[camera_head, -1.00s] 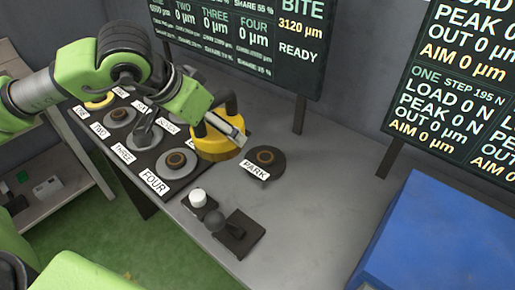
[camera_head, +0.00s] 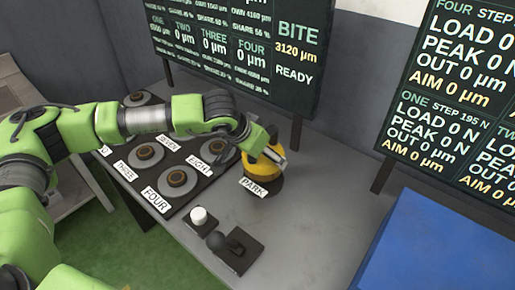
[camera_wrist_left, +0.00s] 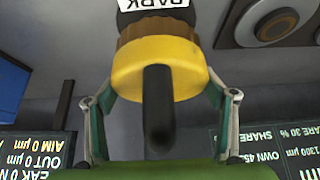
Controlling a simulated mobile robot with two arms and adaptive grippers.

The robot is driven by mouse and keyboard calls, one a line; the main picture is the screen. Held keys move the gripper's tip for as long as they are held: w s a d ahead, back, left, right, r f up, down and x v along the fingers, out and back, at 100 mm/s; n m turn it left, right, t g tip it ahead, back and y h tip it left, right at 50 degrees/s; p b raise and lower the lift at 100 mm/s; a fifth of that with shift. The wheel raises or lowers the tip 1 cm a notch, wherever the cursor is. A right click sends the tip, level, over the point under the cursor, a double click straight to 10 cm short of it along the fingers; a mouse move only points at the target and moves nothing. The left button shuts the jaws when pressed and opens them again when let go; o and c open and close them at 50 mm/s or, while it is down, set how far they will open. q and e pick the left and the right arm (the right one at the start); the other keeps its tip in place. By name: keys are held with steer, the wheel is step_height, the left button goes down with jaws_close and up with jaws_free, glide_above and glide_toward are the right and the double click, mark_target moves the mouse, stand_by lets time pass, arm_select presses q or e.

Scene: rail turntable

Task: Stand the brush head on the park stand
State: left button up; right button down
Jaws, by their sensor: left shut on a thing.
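The yellow brush head (camera_head: 254,170) has a dark handle loop on top and brown bristles (camera_wrist_left: 160,50) below. My left gripper (camera_head: 272,155) is shut on it, with one finger on each side in the left wrist view (camera_wrist_left: 160,105). The brush head is roughly upright at the park stand (camera_head: 268,188), a dark round disk behind the PARK label (camera_head: 253,187). The brush head covers most of the stand. The bristles look directly above or on the stand; I cannot tell if they touch. My right gripper is out of view.
A dark panel with numbered round pads (camera_head: 178,182) lies to the left. A white button (camera_head: 199,216) and a dark lever box (camera_head: 236,250) are in front. A blue box (camera_head: 435,245) stands at right. The grey table right of the stand is clear.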

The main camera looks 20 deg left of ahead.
mark_target(264, 161)
arm_select(q)
step_height(264, 161, down, 3)
steer(key=shift+w+d+r+p, duration=0.1)
steer(key=shift+w+r+p, duration=0.05)
steer(key=shift+p, duration=0.55)
steer(key=shift+f, duration=0.3)
steer(key=o, duration=2.1)
steer(key=shift+f, duration=0.1)
